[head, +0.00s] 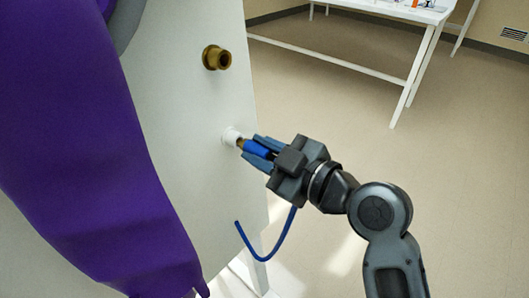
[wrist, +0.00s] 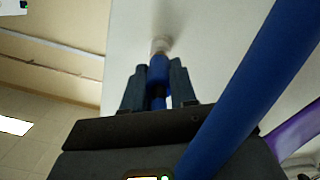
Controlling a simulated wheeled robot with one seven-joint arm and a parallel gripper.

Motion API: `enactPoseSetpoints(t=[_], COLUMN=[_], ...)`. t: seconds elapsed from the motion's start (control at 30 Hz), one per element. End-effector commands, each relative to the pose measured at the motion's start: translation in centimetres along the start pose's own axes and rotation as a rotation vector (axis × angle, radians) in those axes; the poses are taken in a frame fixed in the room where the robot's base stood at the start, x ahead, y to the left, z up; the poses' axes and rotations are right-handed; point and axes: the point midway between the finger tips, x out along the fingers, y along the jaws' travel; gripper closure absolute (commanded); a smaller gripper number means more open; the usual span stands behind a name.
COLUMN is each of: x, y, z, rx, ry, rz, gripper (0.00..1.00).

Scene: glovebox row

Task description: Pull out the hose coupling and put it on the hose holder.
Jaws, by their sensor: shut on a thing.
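The hose coupling (head: 256,148) is a blue sleeve with a brass-coloured tip. My gripper (head: 253,147) is shut on it, with one finger on each side of the sleeve. The coupling (wrist: 159,72) also shows between the fingers in the wrist view. Its tip is at the white round port (head: 230,136) on the white panel; I cannot tell how deep it sits. A blue hose (head: 280,238) hangs in a curve below my gripper and crosses the wrist view close up. A brass flanged fitting (head: 217,58) sticks out of the panel above the port, possibly the hose holder.
A large purple glove (head: 100,150) hangs from a grey ring on the panel (head: 190,110) at the left. A white table (head: 360,55) with small items stands behind at the upper right. The floor to the right of the panel is clear.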

Motion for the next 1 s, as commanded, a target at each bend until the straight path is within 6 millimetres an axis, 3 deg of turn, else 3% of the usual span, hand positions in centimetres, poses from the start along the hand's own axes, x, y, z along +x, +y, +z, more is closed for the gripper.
enactPoseSetpoints(t=[0.57,0.6,0.9,1.0], x=[1.3,1.4,1.3,1.3], y=[0.0,0.0,0.0,0.0], z=[0.0,0.0,-0.1,-0.1], rx=[0.000,0.000,0.000,0.000], ry=[0.001,0.001,0.000,0.000], rz=[0.001,0.001,0.001,0.001], gripper=[1.00,0.72,0.44,0.44])
